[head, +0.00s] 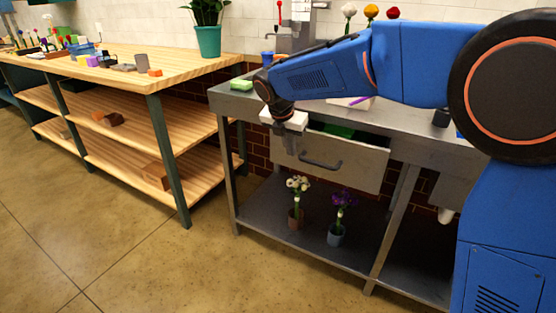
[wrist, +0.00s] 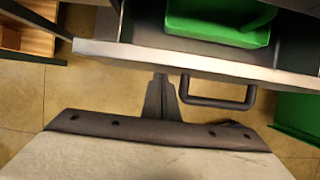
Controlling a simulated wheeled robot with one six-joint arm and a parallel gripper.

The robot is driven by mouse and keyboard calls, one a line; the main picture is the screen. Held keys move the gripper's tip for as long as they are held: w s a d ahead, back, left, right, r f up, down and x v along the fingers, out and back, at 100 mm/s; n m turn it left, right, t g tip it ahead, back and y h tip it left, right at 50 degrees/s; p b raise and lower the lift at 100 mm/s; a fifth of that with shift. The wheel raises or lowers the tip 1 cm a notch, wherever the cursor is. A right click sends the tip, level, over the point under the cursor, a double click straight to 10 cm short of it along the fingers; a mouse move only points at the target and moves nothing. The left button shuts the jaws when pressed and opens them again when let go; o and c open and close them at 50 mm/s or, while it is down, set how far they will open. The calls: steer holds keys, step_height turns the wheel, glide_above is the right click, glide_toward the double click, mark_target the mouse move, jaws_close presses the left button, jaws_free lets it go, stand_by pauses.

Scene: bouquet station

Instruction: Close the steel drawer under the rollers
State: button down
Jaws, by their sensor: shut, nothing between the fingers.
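The steel drawer (head: 358,164) stands pulled out under the steel counter, its grey front facing the room and its dark handle (head: 322,165) across the middle. A green tray (head: 340,131) shows inside it, and also in the wrist view (wrist: 215,25). My gripper (head: 290,148) is shut and empty at the left part of the drawer front. In the wrist view my closed fingers (wrist: 161,78) point at the drawer front (wrist: 190,60), just left of the handle (wrist: 218,102). I cannot tell whether they touch it. I cannot make out the rollers.
The steel counter (head: 236,104) carries a green sponge (head: 241,85). A wooden workbench (head: 185,70) with small items stands to the left. The floor (head: 120,240) in front is clear.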

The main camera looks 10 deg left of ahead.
steer(key=w, duration=0.2)
steer(key=w+d, duration=0.1)
steer(key=w, duration=0.1)
steer(key=w+d, duration=0.1)
steer(key=w, duration=0.1)
steer(key=shift+w+d, duration=0.15)
steer(key=shift+w+d+r, duration=0.1)
steer(key=shift+w+d, duration=0.05)
steer(key=shift+w, duration=0.25)
steer(key=shift+w+r, duration=0.1)
